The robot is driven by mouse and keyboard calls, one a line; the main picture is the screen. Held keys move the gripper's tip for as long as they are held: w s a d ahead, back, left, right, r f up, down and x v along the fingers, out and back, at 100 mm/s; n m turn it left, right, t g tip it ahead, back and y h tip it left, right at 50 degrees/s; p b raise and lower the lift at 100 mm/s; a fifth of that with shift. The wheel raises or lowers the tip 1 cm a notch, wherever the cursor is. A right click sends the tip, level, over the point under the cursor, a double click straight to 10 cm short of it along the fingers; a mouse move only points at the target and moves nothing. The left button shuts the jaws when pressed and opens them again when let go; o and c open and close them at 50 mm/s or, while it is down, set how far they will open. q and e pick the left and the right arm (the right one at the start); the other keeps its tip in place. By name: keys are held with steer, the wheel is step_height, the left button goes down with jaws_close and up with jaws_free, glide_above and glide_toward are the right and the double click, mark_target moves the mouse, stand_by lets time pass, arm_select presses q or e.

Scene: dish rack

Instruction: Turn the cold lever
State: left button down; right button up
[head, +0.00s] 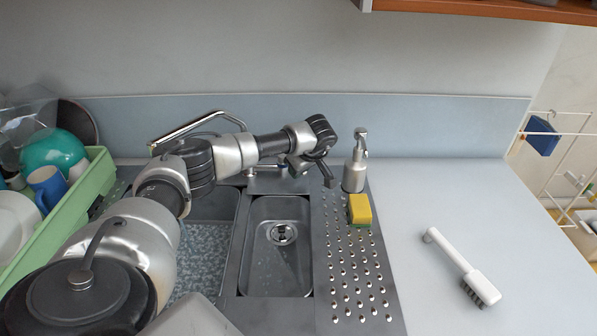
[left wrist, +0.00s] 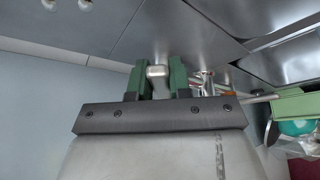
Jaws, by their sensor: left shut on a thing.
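My left arm reaches in from the left across the sink in the head view. My left gripper (head: 312,164) is low behind the small basin, by the tap fittings. In the left wrist view its two green fingers (left wrist: 155,82) are closed on a pale metal piece, the cold lever (left wrist: 157,71). The fingers touch it on both sides. In the head view the lever is largely hidden by the gripper. The tap's chrome spout (head: 187,129) rises behind my arm. My right gripper is not in view.
A soap dispenser (head: 355,165) stands just right of my left gripper. A yellow-green sponge (head: 360,209) lies on the studded drainboard (head: 350,270). A white brush (head: 460,264) lies on the clear right counter. A green dish rack (head: 75,208) with dishes stands at left.

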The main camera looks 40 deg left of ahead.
arm_select(q)
steer(key=c, duration=1.3)
jaws_free()
steer(key=shift+w, duration=0.1)
steer(key=shift+o, duration=1.5)
steer(key=shift+a, duration=0.1)
steer(key=shift+r+p, duration=0.1)
steer(key=shift+p, duration=0.25)
steer(key=shift+p+v, duration=0.8)
steer(key=shift+v, duration=0.15)
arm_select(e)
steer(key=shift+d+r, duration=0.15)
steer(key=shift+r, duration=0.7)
arm_select(q)
steer(key=p+v, duration=0.5)
steer(key=v, duration=0.1)
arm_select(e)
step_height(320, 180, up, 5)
